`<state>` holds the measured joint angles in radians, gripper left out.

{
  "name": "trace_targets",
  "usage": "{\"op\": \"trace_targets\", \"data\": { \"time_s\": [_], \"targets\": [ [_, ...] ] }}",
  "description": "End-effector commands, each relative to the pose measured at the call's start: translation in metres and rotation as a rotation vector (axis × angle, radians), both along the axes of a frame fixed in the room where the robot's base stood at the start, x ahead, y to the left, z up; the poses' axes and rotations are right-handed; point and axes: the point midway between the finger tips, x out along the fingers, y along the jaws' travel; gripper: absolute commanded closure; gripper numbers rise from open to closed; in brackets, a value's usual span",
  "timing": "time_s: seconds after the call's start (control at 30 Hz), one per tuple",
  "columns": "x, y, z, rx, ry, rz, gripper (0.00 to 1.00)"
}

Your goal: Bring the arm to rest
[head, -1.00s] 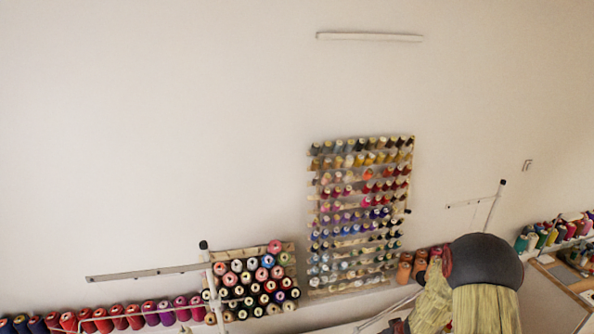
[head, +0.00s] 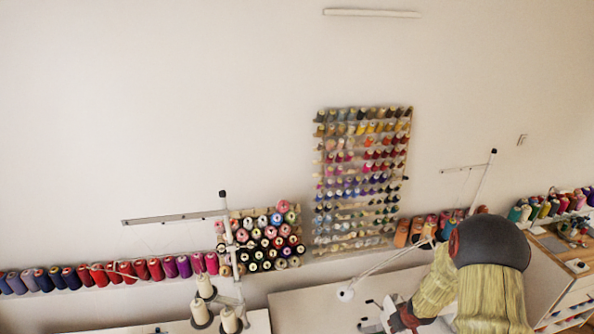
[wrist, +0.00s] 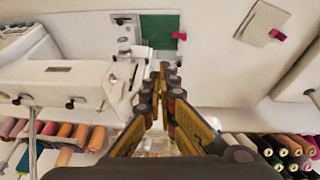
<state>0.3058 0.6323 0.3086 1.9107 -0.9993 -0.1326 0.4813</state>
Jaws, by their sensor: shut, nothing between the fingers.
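My gripper (wrist: 167,75) shows in the wrist view with its two yellow-and-dark fingers drawn together at the tips, shut with nothing between them. It points toward a white sewing machine (wrist: 60,80) and a green patch (wrist: 160,30) on the white work surface; I cannot tell how far above them it is. In the head view my arm (head: 490,270) is at the lower right, bent, with a dark rounded joint and pale yellow covers. The gripper's fingertips do not show clearly there.
A rack of thread spools (head: 360,180) hangs on the wall. Rows of spools (head: 125,272) line the wall below. White thread stands (head: 226,230) rise at left and right. White cones (head: 200,312) stand at the lower left. A wooden-topped unit (head: 565,250) stands at the right.

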Motion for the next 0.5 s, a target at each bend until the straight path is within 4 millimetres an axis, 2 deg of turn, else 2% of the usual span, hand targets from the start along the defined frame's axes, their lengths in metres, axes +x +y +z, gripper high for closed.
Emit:
{"op": "trace_targets", "data": {
  "time_s": [0.2, 0.33, 0.5],
  "targets": [
    [-0.045, -0.019, -0.008, -0.071, 0.128, -0.053, 1.00],
    [-0.073, -0.031, 0.008, -0.120, 0.204, -0.103, 1.00],
    [-0.102, -0.037, 0.038, -0.162, 0.274, -0.159, 1.00]
  ]
}}
